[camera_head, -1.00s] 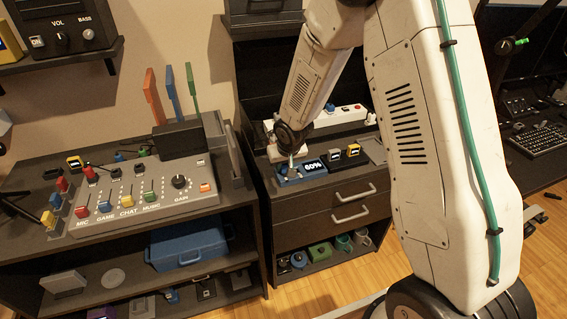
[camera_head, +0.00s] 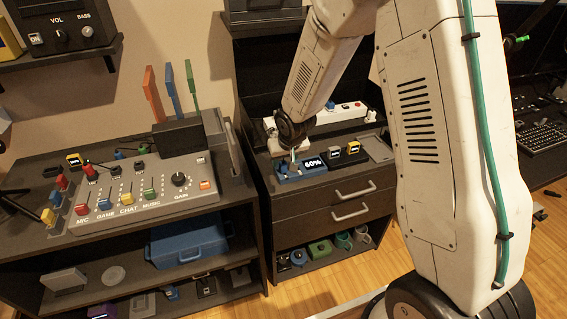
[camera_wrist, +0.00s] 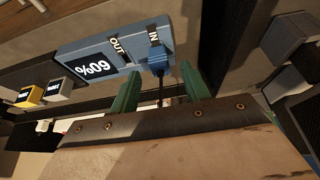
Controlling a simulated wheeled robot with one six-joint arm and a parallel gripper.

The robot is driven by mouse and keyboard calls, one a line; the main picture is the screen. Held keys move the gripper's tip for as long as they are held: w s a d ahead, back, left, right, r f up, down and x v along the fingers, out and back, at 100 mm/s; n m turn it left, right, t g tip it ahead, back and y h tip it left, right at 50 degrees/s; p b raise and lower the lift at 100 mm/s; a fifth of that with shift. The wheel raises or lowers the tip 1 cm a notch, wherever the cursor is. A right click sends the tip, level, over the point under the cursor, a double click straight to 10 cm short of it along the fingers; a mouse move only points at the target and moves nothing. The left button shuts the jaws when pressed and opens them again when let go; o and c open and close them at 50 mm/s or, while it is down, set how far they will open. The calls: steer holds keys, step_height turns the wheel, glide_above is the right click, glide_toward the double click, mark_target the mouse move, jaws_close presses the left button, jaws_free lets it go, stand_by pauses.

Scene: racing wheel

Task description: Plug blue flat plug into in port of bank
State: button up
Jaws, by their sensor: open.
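The blue bank (camera_head: 314,172) sits on the drawer cabinet and its display reads 60%. In the wrist view the bank (camera_wrist: 92,68) shows ports labelled OUT and IN. The blue flat plug (camera_wrist: 157,62) is at the IN port, with its dark cable running back toward my gripper. It looks inserted, but how deep I cannot tell. My gripper (camera_wrist: 156,82) is open, with one green finger on each side of the plug and cable, apart from them. In the head view my gripper (camera_head: 293,157) is at the left end of the bank, and the plug is hard to make out.
Small yellow and dark blocks (camera_head: 352,148) stand right of the bank. A white power strip (camera_head: 342,116) lies behind it. A mixer panel (camera_head: 140,195) with coloured sliders stands on the left desk. My arm covers part of the right side.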

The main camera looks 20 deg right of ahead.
steer(key=shift+v, duration=2.35)
steer(key=s+d+r+g, duration=0.1)
steer(key=s+r, duration=0.6)
steer(key=s, duration=0.4)
steer(key=s+d+r+g, duration=0.1)
steer(key=s+r, duration=0.7)
steer(key=s, duration=0.4)
steer(key=s+d+r+g, duration=0.1)
steer(key=s+r, duration=0.6)
steer(key=s, duration=0.5)
steer(key=shift+r, duration=0.35)
